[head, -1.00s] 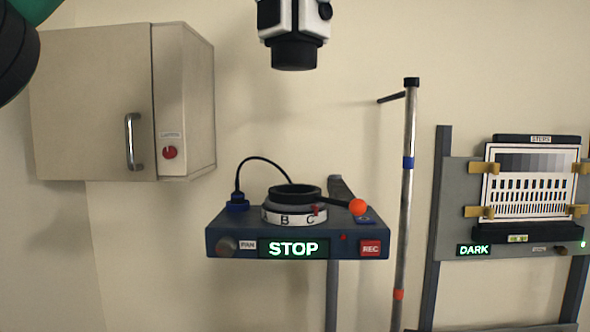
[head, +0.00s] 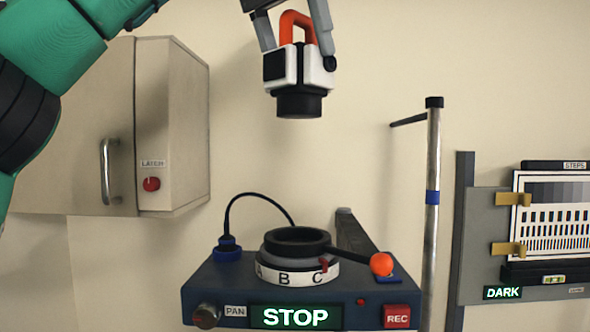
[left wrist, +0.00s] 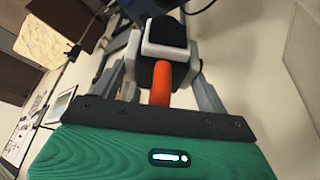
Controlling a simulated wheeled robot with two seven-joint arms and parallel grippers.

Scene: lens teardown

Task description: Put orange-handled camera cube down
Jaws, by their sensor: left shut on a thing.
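The camera cube (head: 298,68) is white and black with an orange handle (head: 297,25) on top and a dark round lens part below. My left gripper (head: 290,28) is shut on the orange handle and holds the cube upright in the air. In the left wrist view the orange handle (left wrist: 161,85) shows between the fingers, with the cube (left wrist: 165,40) beyond it. The cube hangs above a dark ring mount (head: 296,240) with a white band lettered B and C, apart from it. My right gripper is not seen.
The mount sits on a blue box (head: 225,285) with a lit STOP sign, REC button and orange-knobbed lever (head: 381,264). A metal pole (head: 433,160) stands to the right, then a test chart (head: 560,212). A beige cabinet (head: 85,120) is at left.

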